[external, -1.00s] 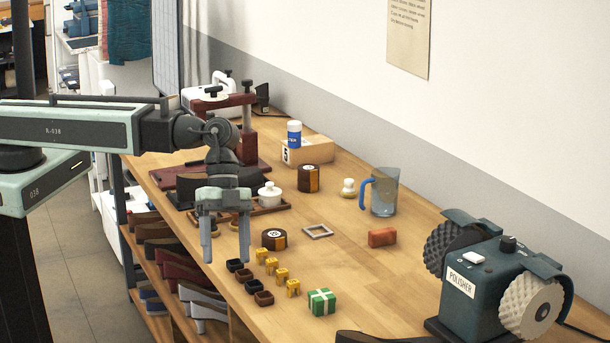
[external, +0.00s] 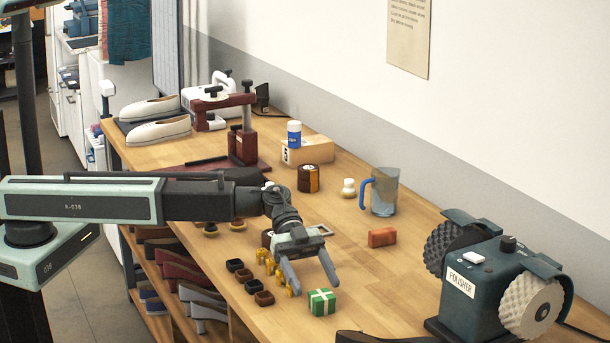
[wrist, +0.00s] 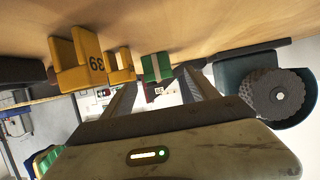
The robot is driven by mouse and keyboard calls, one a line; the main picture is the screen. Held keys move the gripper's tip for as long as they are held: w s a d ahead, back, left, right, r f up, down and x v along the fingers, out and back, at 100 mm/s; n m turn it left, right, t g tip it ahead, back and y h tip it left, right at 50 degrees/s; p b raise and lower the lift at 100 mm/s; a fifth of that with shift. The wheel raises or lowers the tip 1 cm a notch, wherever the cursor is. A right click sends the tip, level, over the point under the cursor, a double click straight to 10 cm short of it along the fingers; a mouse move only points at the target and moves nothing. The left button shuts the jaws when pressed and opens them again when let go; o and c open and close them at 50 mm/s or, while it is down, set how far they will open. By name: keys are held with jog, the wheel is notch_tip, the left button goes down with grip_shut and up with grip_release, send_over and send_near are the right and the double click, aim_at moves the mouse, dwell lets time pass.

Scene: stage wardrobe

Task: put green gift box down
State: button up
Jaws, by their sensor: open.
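The green gift box (external: 321,302), with a white ribbon cross, sits on the wooden bench top near the front edge. My gripper (external: 314,288) is open and empty, its two fingers angled down just behind the box. In the wrist view, which shows the bench along the top, the green gift box (wrist: 151,68) appears between the two fingertips. I cannot tell whether a finger touches it.
A red brick (external: 382,237) and blue-handled jug (external: 383,193) stand behind. The polisher (external: 495,275) is at right.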

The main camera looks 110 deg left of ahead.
aim_at(321, 293)
jog(key=shift+w+d, duration=0.25)
jog(key=shift+d, duration=0.05)
jog(key=b+x, duration=0.1)
jog(key=x, duration=0.3)
jog(key=shift+w+d, duration=0.2)
jog(key=shift+d, duration=0.2)
jog(key=shift+s+r, duration=0.1)
jog(key=shift+c, duration=0.3)
grip_shut()
jog(key=shift+r, duration=0.1)
